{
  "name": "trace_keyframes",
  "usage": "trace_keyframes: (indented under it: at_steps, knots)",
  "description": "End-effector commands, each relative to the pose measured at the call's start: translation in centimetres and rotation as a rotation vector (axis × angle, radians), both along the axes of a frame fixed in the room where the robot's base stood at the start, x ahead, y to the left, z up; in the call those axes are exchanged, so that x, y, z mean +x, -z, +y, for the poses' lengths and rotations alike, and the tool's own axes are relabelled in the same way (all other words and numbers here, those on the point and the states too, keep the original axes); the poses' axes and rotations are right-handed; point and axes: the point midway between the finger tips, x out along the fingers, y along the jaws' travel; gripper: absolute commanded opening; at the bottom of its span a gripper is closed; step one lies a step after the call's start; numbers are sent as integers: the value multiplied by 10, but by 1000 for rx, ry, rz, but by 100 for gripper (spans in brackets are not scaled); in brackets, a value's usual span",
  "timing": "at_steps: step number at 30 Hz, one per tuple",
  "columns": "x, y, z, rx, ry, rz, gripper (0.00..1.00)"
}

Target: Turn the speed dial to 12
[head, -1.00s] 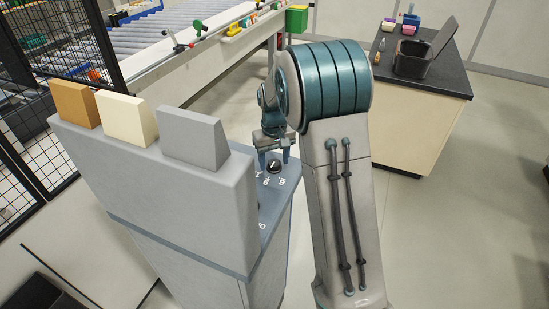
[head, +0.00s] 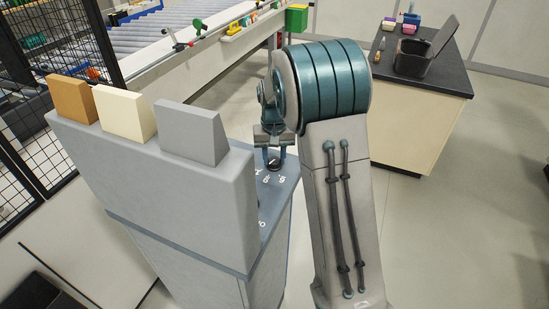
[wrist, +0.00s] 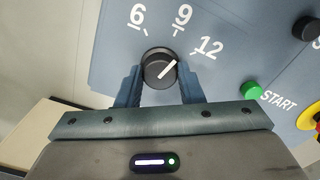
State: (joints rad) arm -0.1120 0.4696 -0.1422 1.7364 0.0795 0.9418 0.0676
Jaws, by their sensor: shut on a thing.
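The speed dial (wrist: 158,66) is a round black knob with a white pointer line, on a blue-grey panel (wrist: 110,62) printed 6, 9 and 12. In the wrist view its pointer is aimed up and right, between the 9 mark (wrist: 183,16) and the 12 mark (wrist: 209,47). My gripper (wrist: 160,80) is shut on the dial, with one finger at its left and one at its right.
A green START button (wrist: 250,90), a red and yellow button (wrist: 312,116) and another black knob (wrist: 306,28) are to the right on the panel. In the head view the grey machine housing (head: 165,180) with three sample blocks stands left of my gripper.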

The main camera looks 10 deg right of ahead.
Motion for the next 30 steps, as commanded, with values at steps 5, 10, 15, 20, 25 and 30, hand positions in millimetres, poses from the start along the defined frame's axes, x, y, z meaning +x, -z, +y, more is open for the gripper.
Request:
trace_keyframes:
  at_steps: [5, 10, 15, 20, 25, 30]
  knots:
    - [1, 0, 0, 0, 153, -2, 11]
    - [1, -1, 0, -1, 286, -3, 11]
    - [1, -1, 0, 0, 392, -3, 11]
    - [1, -1, 0, 0, 461, -3, 11]
    - [1, -1, 0, 0, 501, -3, 11]
    - [1, -1, 0, 0, 514, -3, 11]
